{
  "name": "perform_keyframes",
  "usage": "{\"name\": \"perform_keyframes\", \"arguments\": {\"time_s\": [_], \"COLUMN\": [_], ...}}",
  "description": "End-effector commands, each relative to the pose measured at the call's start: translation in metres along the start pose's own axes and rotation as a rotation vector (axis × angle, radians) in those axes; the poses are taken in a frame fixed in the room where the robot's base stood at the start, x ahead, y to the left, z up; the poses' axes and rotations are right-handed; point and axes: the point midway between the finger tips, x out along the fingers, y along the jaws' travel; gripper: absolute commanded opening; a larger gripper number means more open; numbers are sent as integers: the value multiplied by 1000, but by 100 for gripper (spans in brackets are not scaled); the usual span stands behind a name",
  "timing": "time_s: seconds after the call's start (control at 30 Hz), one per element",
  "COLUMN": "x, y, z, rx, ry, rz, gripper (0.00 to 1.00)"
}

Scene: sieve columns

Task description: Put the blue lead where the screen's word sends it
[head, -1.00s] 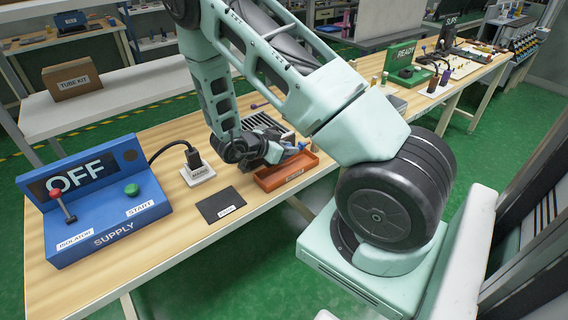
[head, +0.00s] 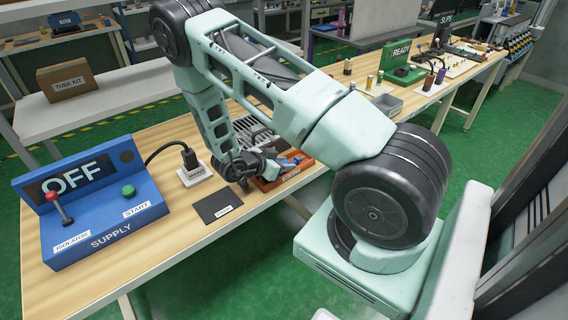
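A blue supply box (head: 95,232) stands at the left end of the bench. Its screen (head: 72,180) reads OFF. It has a red-knobbed isolator lever (head: 60,207) and a green START button (head: 128,191). A small blue piece, possibly the blue lead (head: 291,160), shows at the orange tray (head: 295,175), beside my gripper (head: 277,164). My gripper is low over the tray and hides part of it. I cannot tell whether its fingers are open or shut, or whether they touch the blue piece.
A black plug stands in a white socket plate (head: 196,174), its cable running to the supply box. A dark labelled mat (head: 218,205) lies at the bench front. A slotted rack (head: 252,135) is behind my gripper. A green READY box (head: 402,65) stands farther right.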

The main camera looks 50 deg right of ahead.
Motion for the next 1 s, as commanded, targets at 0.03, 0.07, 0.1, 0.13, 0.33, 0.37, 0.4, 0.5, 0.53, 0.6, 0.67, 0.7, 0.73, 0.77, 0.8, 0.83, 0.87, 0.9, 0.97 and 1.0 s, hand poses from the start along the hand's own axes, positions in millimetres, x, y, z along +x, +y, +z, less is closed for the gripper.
{"name": "perform_keyframes", "arguments": {"time_s": [0.03, 0.07, 0.1, 0.13, 0.33, 0.37, 0.4, 0.5, 0.53, 0.6, 0.67, 0.7, 0.73, 0.77, 0.8, 0.83, 0.87, 0.9, 0.97, 1.0], "x": [0, 0, 0, 0, -4, -6, -11, -28, -34, -50, -63, -71, -77, -83, -90, -95, -100, -106, -112, -115], "y": [0, 0, 0, 0, 0, 0, -1, -1, -2, -2, -2, -1, -1, -1, -1, -1, -1, -1, -1, -1], "z": [0, 0, 0, 0, -3, -2, -2, -2, -2, -1, -1, -2, -1, -1, -2, -2, -2, -2, -2, -2], "rx": [0, 0, 0, 0, 0, 1, 1, 2, 2, 3, 2, 3, 1, 1, 2, 2, 1, 1, 1, 1], "ry": [0, 0, 0, 0, -1, -1, -1, -2, -2, -2, -3, -1, -2, -2, -1, -1, -2, -1, 0, 0], "rz": [0, 0, 0, 0, -1, -1, -2, -3, -5, -5, -5, -4, -4, -4, -4, -3, -2, -3, -2, -2], "gripper": [30, 30, 30, 30, 30, 30, 30, 30, 30, 30, 30, 30, 30, 30, 30, 30, 30, 30, 30, 30]}}
